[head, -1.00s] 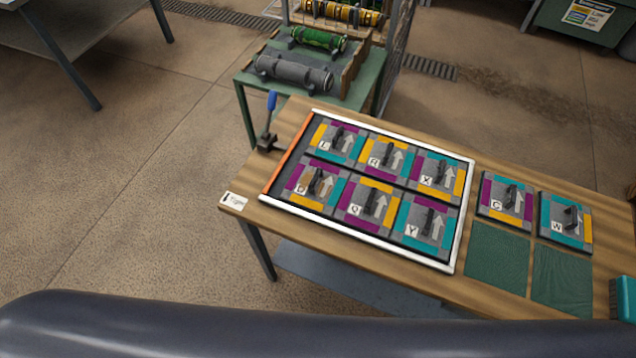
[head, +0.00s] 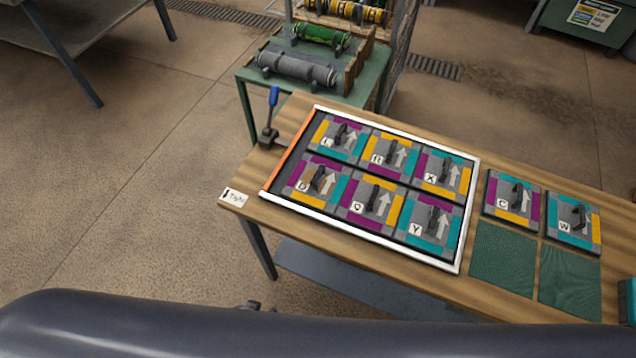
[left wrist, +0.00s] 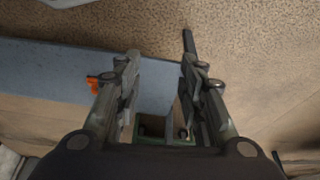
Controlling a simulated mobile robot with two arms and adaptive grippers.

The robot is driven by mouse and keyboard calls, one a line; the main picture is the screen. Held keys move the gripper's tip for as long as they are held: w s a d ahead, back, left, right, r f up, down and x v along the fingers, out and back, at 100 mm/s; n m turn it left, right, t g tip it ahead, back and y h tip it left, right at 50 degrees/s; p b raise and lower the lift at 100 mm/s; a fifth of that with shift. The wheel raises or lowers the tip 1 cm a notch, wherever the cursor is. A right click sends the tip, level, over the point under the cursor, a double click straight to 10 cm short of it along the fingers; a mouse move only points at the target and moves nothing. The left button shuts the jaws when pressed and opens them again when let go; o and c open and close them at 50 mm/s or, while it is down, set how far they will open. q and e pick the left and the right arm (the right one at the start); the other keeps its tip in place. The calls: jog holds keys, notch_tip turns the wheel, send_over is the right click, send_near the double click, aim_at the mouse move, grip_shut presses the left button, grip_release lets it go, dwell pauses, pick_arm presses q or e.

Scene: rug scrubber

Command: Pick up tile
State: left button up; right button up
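A framed tray (head: 375,220) with white edges and an orange left edge lies on the wooden table. It holds several square patterned tiles, each with a black handle, a white arrow and a letter, such as tile L (head: 351,150), tile X (head: 459,184) and tile Y (head: 435,237). Tile C (head: 525,187) and tile W (head: 589,211) lie outside it, to the right. Only a tip of my left gripper (head: 253,305) shows at the bottom of the head view. In the left wrist view (left wrist: 160,68) its fingers are apart with nothing between them. My right gripper is not seen.
Two dark green squares (head: 503,259) lie on the table in front of tiles C and W. A blue-handled tool (head: 271,118) stands at the table's left corner, near a small label card (head: 234,197). A green stand with rolls (head: 297,71) is behind. Floor left of the table is open.

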pick_arm(q)
jog(key=w+d+r+t+h+b, duration=0.1)
jog(key=w+r, duration=0.3)
jog(key=r, duration=0.5)
jog(key=w+d+r+t+b, duration=0.15)
jog(key=w+r, duration=0.25)
jog(key=r, duration=0.5)
jog(key=w+d+r+t+h, duration=0.1)
jog(key=w+d+r+t, duration=0.15)
jog(key=r, duration=0.75)
jog(key=m+t+h, duration=0.1)
jog(key=t+h, duration=0.1)
jog(key=t, duration=0.2)
send_near(317, 175)
jog(key=shift+s+a+f, duration=0.1)
jog(key=shift+s+f, duration=0.1)
jog(key=shift+s, duration=0.1)
jog(key=shift+w+r+t, duration=0.2)
jog(key=shift+r+t, duration=0.05)
jog(key=shift+t, duration=0.05)
jog(key=x, duration=0.4)
jog(key=shift+w+d, duration=0.25)
jog(key=shift+w, duration=0.1)
jog(key=shift+f+x, duration=0.2)
jog(key=shift+x, duration=1.35)
jog(key=shift+f+x, duration=0.2)
jog(key=shift+x, duration=1.35)
jog(key=shift+s+a, duration=0.1)
jog(key=shift+s, duration=0.05)
jog(key=shift+c, duration=0.6)
